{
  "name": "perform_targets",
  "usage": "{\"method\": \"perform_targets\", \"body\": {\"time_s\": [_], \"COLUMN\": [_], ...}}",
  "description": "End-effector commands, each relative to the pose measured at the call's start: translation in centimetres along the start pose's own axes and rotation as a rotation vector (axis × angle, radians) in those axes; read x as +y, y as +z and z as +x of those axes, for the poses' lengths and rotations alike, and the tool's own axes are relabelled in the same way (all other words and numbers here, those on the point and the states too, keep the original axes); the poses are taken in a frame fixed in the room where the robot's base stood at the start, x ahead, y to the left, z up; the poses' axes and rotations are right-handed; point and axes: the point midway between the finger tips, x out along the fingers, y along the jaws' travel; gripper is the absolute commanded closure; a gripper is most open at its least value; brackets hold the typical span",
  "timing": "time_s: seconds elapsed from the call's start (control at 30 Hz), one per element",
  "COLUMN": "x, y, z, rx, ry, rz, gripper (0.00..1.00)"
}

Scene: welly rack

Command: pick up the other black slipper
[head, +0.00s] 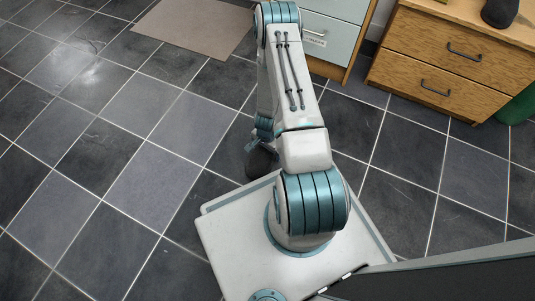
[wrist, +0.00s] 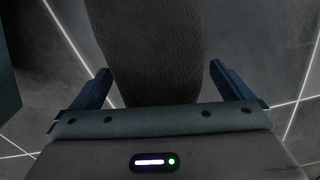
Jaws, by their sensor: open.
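A black slipper (head: 262,163) lies on the dark tiled floor, beside the edge of my white base and partly hidden by my arm. In the wrist view the slipper (wrist: 146,38) is a large, dark, textured shape running up out of the top of the picture. My gripper (wrist: 160,70) is open, with one blue finger on each side of the slipper. Gaps show between the slipper and both fingers, wider on the left finger's outer side than I can judge in depth. In the head view my gripper is mostly hidden behind my arm.
A dark rounded object (head: 499,12), possibly another slipper, sits on the wooden drawer cabinet (head: 440,55) at upper right. A pale drawer unit (head: 335,45) stands beside it. A beige mat (head: 196,25) lies at the back. The tiled floor at left is clear.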

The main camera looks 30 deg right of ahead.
Motion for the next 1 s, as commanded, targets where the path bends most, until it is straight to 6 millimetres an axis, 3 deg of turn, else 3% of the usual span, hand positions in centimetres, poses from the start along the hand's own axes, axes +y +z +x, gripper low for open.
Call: {"method": "perform_targets", "body": {"time_s": [0.07, 0.1, 0.23, 0.27, 0.57, 0.87, 1.0], "x": [0.0, 0.0, 0.0, 0.0, 0.0, 0.0, 0.1], "y": [0.0, 0.0, 0.0, 0.0, 0.0, -0.1, -3.1], "z": [-0.1, -0.1, -0.1, -0.1, -0.4, -4.6, -6.5], "rx": [0.000, 0.000, 0.000, 0.000, 0.001, 0.002, 0.004], "ry": [0.000, 0.000, 0.000, 0.000, -0.001, -0.001, -0.002], "rz": [0.000, 0.000, 0.000, 0.000, 0.000, -0.001, 0.005], "gripper": [0.00, 0.06, 0.42, 0.46, 0.46, 0.46, 0.46]}}
